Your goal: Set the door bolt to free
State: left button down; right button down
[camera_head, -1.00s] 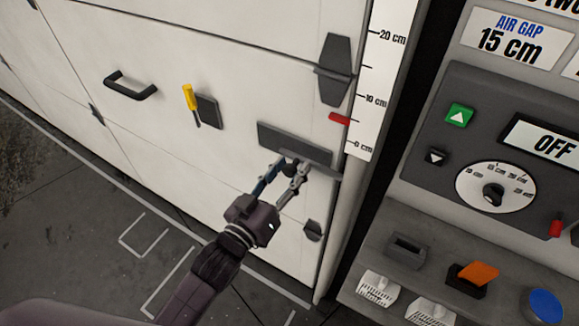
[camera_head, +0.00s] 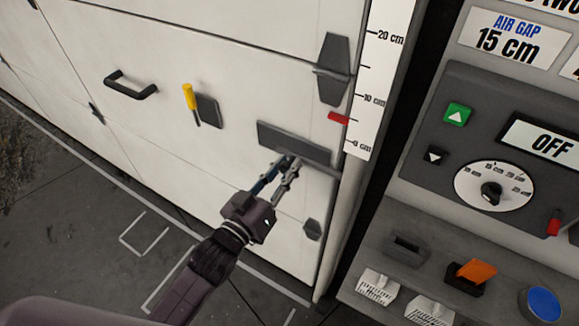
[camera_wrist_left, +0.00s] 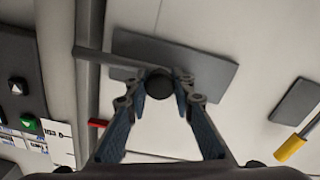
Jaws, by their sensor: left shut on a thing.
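The door bolt has a flat grey plate (camera_head: 292,142) low on the white door, near its right edge. In the left wrist view the plate (camera_wrist_left: 205,66) is tilted, and a thin grey bar (camera_wrist_left: 98,55) sticks out on its left, reaching over the strip beside the door panel. My left gripper (camera_head: 290,161) is at the lower edge of the plate. In the left wrist view its fingers close around a dark round knob (camera_wrist_left: 160,84) on the bolt. The fingers partly hide the knob in the head view. My right gripper is not in view.
The door also has a black handle (camera_head: 131,88) and a yellow-handled lever (camera_head: 189,97). A white scale (camera_head: 379,75) with a red marker (camera_head: 338,118) is at the door's right. The control panel (camera_head: 480,100) and a shelf of small items are further right.

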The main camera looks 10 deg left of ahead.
aim_at(276, 151)
pick_arm(q)
jog(key=a, duration=0.1)
jog(key=w+a, duration=0.1)
jog(key=a, duration=0.1)
jog(key=w+a, duration=0.1)
jog(key=shift+a+p, duration=0.2)
jog(key=shift+p, duration=0.2)
jog(key=shift+s+d+r, duration=0.1)
jog(key=c, duration=2.1)
grip_release()
jog(key=o, duration=0.5)
jog(key=shift+a, duration=0.2)
jog(key=shift+d, duration=0.1)
jog(key=shift+s, duration=0.55)
jog(key=v, duration=1.1)
jog(key=shift+a, duration=0.2)
jog(key=shift+w, duration=0.1)
